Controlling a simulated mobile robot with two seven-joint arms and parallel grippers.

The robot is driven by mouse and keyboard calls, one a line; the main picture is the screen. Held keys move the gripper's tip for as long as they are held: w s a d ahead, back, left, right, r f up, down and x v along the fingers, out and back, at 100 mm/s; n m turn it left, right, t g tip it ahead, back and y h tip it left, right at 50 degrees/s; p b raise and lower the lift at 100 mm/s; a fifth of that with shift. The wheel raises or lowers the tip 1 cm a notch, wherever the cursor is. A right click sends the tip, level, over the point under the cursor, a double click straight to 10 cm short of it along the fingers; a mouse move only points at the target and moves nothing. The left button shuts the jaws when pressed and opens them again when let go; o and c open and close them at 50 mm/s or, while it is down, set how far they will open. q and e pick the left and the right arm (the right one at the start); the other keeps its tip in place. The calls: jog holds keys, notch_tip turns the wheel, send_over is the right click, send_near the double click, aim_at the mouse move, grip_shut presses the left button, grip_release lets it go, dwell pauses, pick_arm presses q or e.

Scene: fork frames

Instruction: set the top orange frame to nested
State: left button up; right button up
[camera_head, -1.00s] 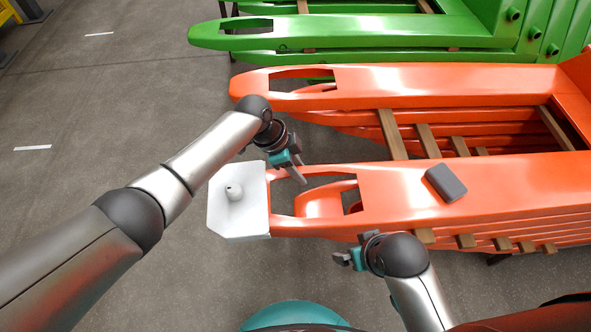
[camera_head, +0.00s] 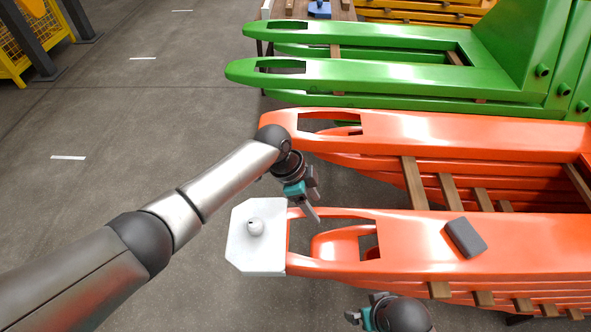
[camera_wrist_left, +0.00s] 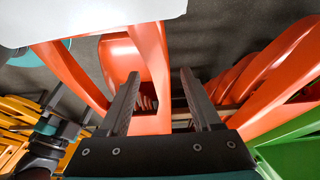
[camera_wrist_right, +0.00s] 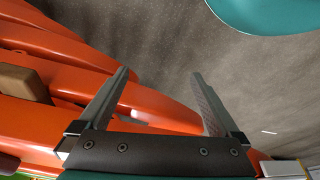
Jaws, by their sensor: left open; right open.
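The top orange frame (camera_head: 430,240) lies on a stack of like orange frames, its two forks pointing left. Wooden slats (camera_head: 415,184) separate the layers. My left gripper (camera_head: 312,210) is open above the tip of the nearer fork, beside a white plate (camera_head: 240,248). In the left wrist view, its fingers (camera_wrist_left: 160,95) stand either side of an orange strip of the fork, with no clear contact. My right gripper (camera_head: 362,308) is open low on the near side of that fork. In the right wrist view, an orange fork end reaches between its fingers (camera_wrist_right: 162,90).
A dark grey block (camera_head: 465,237) lies on the nearer fork. The white plate with a knob sits at the fork's tip. Green frames (camera_head: 400,75) stand behind, with yellow ones (camera_head: 420,12) beyond. The grey floor at left is clear up to a yellow cage (camera_head: 28,45).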

pick_arm(q)
jog(key=p+v, duration=0.3)
jog(key=v, duration=0.3)
jog(key=shift+r, duration=0.15)
jog(key=shift+p+v, duration=1.15)
jog(key=shift+v, duration=1.5)
pick_arm(e)
jog(key=s+d+f, duration=0.3)
jog(key=s+f, duration=0.3)
jog(key=f, duration=0.3)
jog(key=shift+d+f+g, duration=0.3)
jog(key=shift+d+g, duration=0.1)
